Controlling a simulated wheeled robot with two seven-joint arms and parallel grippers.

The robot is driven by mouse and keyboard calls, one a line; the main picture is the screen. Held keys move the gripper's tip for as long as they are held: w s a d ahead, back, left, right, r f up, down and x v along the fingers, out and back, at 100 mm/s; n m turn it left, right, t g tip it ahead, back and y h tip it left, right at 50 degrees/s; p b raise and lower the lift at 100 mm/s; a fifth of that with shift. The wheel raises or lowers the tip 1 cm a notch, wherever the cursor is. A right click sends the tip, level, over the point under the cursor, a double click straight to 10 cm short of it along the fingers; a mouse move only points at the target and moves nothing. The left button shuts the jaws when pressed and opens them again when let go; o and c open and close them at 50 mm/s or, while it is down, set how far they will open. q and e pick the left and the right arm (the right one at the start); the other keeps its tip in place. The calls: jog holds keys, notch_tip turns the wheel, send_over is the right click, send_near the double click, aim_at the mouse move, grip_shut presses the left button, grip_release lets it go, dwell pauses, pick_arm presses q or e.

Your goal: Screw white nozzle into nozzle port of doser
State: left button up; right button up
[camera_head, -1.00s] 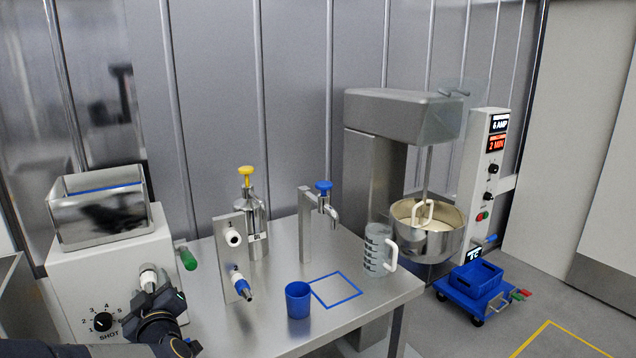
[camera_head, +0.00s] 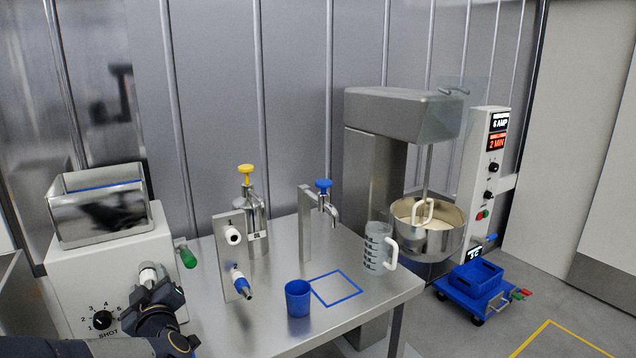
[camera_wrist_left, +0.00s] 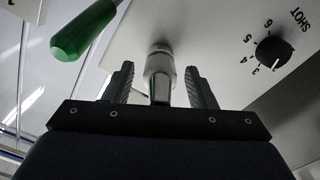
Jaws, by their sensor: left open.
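The doser (camera_head: 75,285) is a white box with a steel hopper at the left of the head view. The white nozzle (camera_head: 148,272) with its metal tip is at the port on the doser's front face. In the left wrist view the nozzle (camera_wrist_left: 159,65) points from the doser face toward my palm. My left gripper (camera_head: 160,292) is open. In the left wrist view its fingers (camera_wrist_left: 160,85) stand on either side of the nozzle, with gaps. How deep the nozzle sits in the port cannot be told. My right gripper is not in view.
A green handle (camera_head: 187,257) sticks out beside the nozzle. A steel plate (camera_head: 226,262) holds a blue nozzle (camera_head: 241,284) and a white round piece (camera_head: 233,236). A blue cup (camera_head: 298,298) and a measuring jug (camera_head: 377,250) stand on the steel table (camera_head: 270,335).

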pick_arm(q)
jog(key=c, duration=0.9)
jog(key=shift+r, duration=0.1)
jog(key=shift+c, duration=0.8)
jog(key=m+p, duration=0.2)
jog(key=m, duration=0.1)
jog(key=m+p, duration=0.4)
jog(key=m, duration=0.1)
jog(key=shift+r+m+p, duration=0.3)
jog(key=shift+w+f+m+p, duration=0.15)
jog(key=shift+m+p, duration=0.2)
jog(key=shift+m, duration=0.45)
jog(key=shift+f+m, duration=0.15)
jog(key=shift+m, duration=0.35)
jog(key=shift+f, duration=0.1)
